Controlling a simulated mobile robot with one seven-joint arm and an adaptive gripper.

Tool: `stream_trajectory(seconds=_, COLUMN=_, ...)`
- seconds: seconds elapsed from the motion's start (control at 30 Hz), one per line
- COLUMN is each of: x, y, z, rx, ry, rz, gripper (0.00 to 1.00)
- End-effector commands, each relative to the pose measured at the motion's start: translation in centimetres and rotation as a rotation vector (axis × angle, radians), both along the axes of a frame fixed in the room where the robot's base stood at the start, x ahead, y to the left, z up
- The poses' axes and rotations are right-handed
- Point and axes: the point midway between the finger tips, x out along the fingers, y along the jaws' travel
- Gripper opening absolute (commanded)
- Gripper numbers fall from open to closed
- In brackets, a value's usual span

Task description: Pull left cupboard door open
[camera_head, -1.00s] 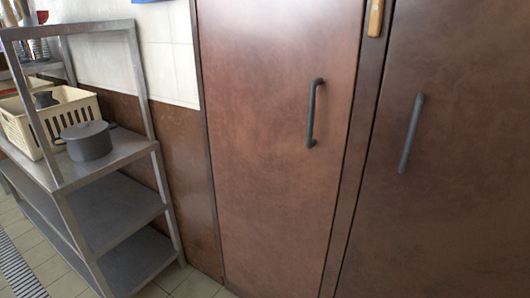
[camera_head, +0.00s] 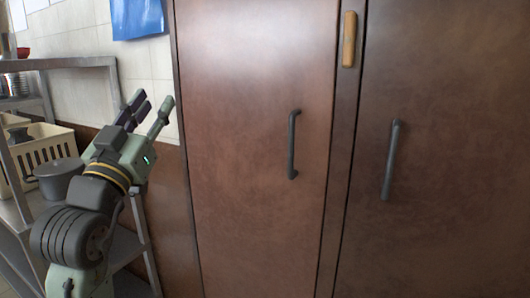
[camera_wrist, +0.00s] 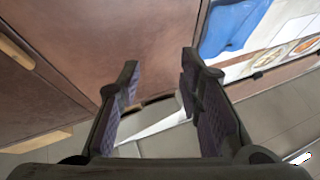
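The left cupboard door (camera_head: 245,150) is a tall brown panel, and it looks shut. Its dark vertical bar handle (camera_head: 293,145) is near the door's right edge. My gripper (camera_head: 148,108) is at the left in the head view, left of the door and well apart from the handle. In the wrist view my gripper (camera_wrist: 155,92) has its two fingers spread with nothing between them. The brown cupboard surface (camera_wrist: 105,35) fills the upper left there; the handle is not seen in that view.
The right cupboard door (camera_head: 450,150) has its own dark handle (camera_head: 391,160). A wooden piece (camera_head: 349,39) is on the strip between the doors. A metal shelf (camera_head: 60,63) with a cream crate (camera_head: 45,150) and a grey pot (camera_head: 58,180) stands left, behind my arm.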

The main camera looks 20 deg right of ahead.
Motion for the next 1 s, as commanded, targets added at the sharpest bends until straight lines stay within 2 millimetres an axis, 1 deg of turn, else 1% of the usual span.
stream_trajectory(seconds=0.03, x=0.6, y=-4.9, z=-2.1, rx=0.063, ry=0.083, rz=-0.119, gripper=0.33)
stream_trajectory(seconds=0.07, x=0.7, y=-7.3, z=-3.4, rx=0.099, ry=0.13, rz=-0.182, gripper=0.33)
stream_trajectory(seconds=0.1, x=0.6, y=-10.3, z=-4.9, rx=0.146, ry=0.188, rz=-0.258, gripper=0.33)
stream_trajectory(seconds=0.2, x=-0.3, y=-15.8, z=-8.3, rx=0.249, ry=0.3, rz=-0.403, gripper=0.33)
stream_trajectory(seconds=0.23, x=-0.6, y=-16.9, z=-9.1, rx=0.274, ry=0.326, rz=-0.435, gripper=0.33)
stream_trajectory(seconds=0.3, x=-1.2, y=-18.7, z=-10.5, rx=0.314, ry=0.368, rz=-0.486, gripper=0.33)
stream_trajectory(seconds=0.33, x=-1.4, y=-19.2, z=-10.8, rx=0.327, ry=0.38, rz=-0.501, gripper=0.33)
stream_trajectory(seconds=0.47, x=-1.4, y=-20.5, z=-11.3, rx=0.345, ry=0.399, rz=-0.525, gripper=0.33)
stream_trajectory(seconds=0.57, x=-0.7, y=-21.6, z=-11.2, rx=0.345, ry=0.398, rz=-0.525, gripper=0.33)
stream_trajectory(seconds=0.9, x=2.4, y=-27.0, z=-11.2, rx=0.342, ry=0.397, rz=-0.522, gripper=0.33)
stream_trajectory(seconds=1.0, x=3.0, y=-28.1, z=-11.1, rx=0.341, ry=0.397, rz=-0.521, gripper=0.33)
